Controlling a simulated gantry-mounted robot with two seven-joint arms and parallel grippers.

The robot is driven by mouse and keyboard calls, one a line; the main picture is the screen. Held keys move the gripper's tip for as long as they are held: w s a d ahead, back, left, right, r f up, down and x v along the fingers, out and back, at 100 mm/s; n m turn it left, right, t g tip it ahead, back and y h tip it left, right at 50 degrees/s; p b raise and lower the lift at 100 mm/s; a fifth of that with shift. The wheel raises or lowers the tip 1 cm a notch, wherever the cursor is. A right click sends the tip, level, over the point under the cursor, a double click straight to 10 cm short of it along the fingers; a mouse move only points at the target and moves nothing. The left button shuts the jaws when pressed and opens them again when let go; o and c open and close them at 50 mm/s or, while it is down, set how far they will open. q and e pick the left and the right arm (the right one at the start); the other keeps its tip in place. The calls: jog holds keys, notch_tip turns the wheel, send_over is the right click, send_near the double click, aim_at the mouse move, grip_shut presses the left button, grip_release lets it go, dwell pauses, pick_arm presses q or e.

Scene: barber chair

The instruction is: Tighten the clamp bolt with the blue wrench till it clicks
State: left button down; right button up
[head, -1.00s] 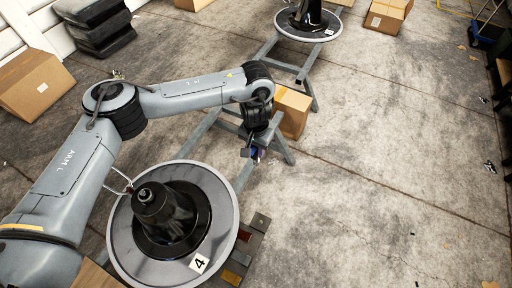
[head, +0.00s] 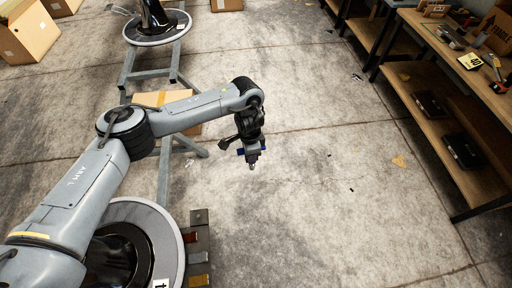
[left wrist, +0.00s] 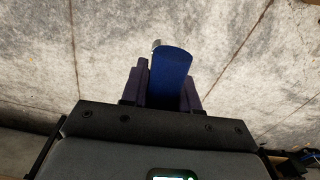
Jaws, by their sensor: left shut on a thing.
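My left gripper (head: 251,158) hangs over bare floor, to the right of the near round chair base (head: 163,224). It is shut on the blue wrench (left wrist: 173,72). In the left wrist view the wrench's blue handle stands between the two dark fingers, with a small pale metal part just behind its top. In the head view only small blue bits show at the gripper; the rest of the wrench is hidden. I cannot make out the clamp bolt in either view. My right gripper is not in view.
A wooden workbench (head: 432,40) with tools, a number 40 card (head: 470,61) and a lower shelf stands at right. A cardboard box (head: 160,98) is behind my left arm. A second round base (head: 157,30) stands farther back.

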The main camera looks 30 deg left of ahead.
pick_arm(q)
jog(key=s+a+f+m+b, duration=0.15)
jog(key=s+a+f, duration=0.25)
jog(key=f, duration=0.5)
jog(key=s+a+f+m+b, duration=0.1)
jog(key=s+a+f+b, duration=0.15)
jog(key=s+f, duration=0.45)
jog(key=s+a+f+n+b, duration=0.1)
jog(key=s+a+f+b, duration=0.2)
jog(key=s+a+f, duration=0.6)
jog(key=a+f, duration=0.1)
jog(key=a, duration=0.3)
jog(key=shift+s+f, duration=0.2)
jog(key=shift+f, duration=0.05)
notch_tip(320, 180, down, 6)
jog(key=b, duration=0.2)
jog(key=shift+b, duration=0.35)
jog(key=shift+a+f, duration=0.1)
